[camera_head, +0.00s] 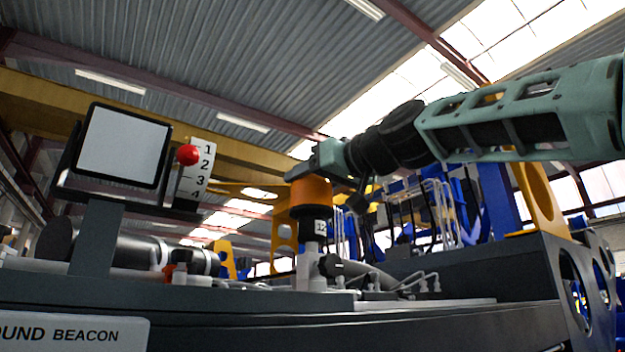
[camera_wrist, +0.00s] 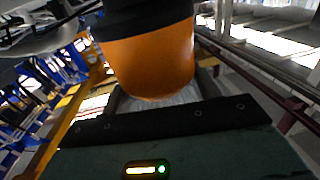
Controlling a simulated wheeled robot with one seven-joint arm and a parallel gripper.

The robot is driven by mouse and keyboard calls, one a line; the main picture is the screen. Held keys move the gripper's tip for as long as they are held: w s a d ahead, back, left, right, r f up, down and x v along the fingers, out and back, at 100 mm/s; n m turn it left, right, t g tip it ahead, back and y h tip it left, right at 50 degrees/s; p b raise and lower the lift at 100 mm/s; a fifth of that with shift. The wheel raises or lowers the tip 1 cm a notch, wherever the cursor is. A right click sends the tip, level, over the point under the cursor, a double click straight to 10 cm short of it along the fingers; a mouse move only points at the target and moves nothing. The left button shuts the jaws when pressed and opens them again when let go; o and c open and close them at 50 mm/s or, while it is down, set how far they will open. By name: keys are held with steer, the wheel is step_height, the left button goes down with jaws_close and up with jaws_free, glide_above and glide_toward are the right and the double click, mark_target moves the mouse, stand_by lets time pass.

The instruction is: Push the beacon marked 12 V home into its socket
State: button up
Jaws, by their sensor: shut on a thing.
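The beacon (camera_head: 310,192) has an orange body above a black base. Its white label (camera_head: 320,227) reads "12"; the rest of the label is turned out of sight. My gripper (camera_head: 312,170) is shut on the upper part of the orange body, coming in from the right. The beacon looks upright. It stands over a light grey post (camera_head: 311,265), the socket by its place; I cannot tell how deep it sits. In the wrist view the orange body (camera_wrist: 150,62) fills the upper middle, its dark base at the top edge; the fingertips are hard to make out.
At left stand a grey screen panel (camera_head: 122,146) and a red-knobbed lever (camera_head: 188,155) beside a 1-to-4 scale. A hose (camera_head: 365,270) and pipes lie just right of the post. A dark raised box (camera_head: 500,265) stands further right. A sign (camera_head: 70,333) reads "OUND BEACON".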

steer(key=shift+f+b, duration=0.65)
steer(key=shift+f, duration=0.05)
steer(key=o, duration=1.4)
steer(key=b+v, duration=0.7)
steer(key=v, duration=1)
steer(key=shift+s+d, duration=0.15)
steer(key=shift+d, duration=0.05)
